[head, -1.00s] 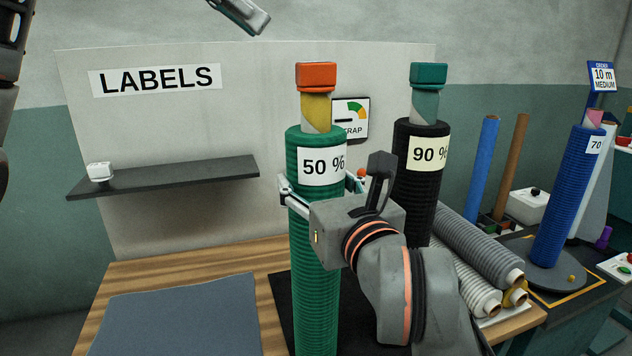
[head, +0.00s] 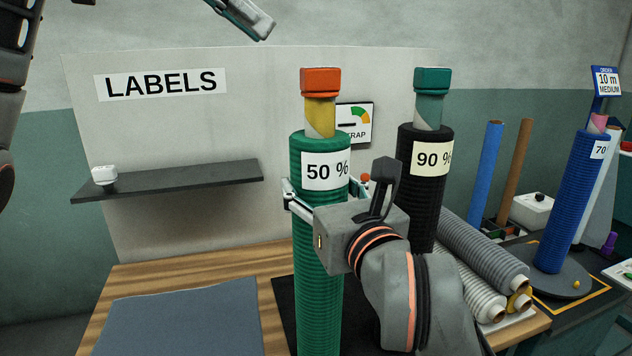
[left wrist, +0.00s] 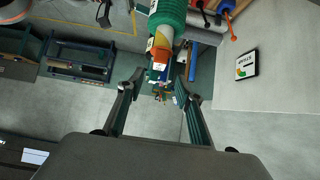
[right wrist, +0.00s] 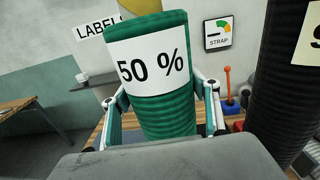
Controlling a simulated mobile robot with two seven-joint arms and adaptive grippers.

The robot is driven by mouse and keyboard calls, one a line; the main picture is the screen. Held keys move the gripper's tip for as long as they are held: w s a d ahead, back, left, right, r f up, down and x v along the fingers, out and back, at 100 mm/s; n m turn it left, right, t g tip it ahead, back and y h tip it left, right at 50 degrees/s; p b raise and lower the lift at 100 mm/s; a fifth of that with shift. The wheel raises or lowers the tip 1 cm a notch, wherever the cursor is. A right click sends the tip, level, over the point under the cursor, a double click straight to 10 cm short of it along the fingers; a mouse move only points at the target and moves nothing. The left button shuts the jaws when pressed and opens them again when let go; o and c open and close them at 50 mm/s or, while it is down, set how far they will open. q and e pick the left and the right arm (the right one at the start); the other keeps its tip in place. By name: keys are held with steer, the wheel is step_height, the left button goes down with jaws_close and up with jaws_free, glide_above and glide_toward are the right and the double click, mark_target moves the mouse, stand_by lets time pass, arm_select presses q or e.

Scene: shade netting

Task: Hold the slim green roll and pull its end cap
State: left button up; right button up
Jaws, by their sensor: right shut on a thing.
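The slim green roll (head: 318,245) stands upright with a white "50 %" label. A yellow core (head: 320,118) rises from its top and carries an orange-red end cap (head: 320,82). My right gripper (head: 318,198) is shut around the roll just below the label; the right wrist view shows its fingers on both sides of the roll (right wrist: 165,110). My left gripper (head: 262,28) is up at the top of the head view, left of and above the cap, apart from it. In the left wrist view its fingers (left wrist: 160,88) are spread and empty, with the orange cap (left wrist: 160,55) beyond them.
A black "90 %" roll (head: 422,190) with a teal cap stands close right of the green roll. Grey rolls (head: 487,258) lie to the right, and a blue roll (head: 568,205) stands farther right. A shelf (head: 180,180) is on the back panel. Free air lies left of the cap.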

arm_select(q)
steer(key=w+f+m, duration=0.1)
steer(key=f+m, duration=0.1)
steer(key=m, duration=0.2)
steer(key=m+t+h, duration=0.3)
steer(key=m+h, duration=0.4)
steer(key=m, duration=2.5)
glide_toward(302, 79)
steer(key=d, duration=0.1)
steer(key=x, duration=1.1)
steer(key=shift+w+d, duration=0.25)
steer(key=shift+w, duration=0.05)
jaws_close()
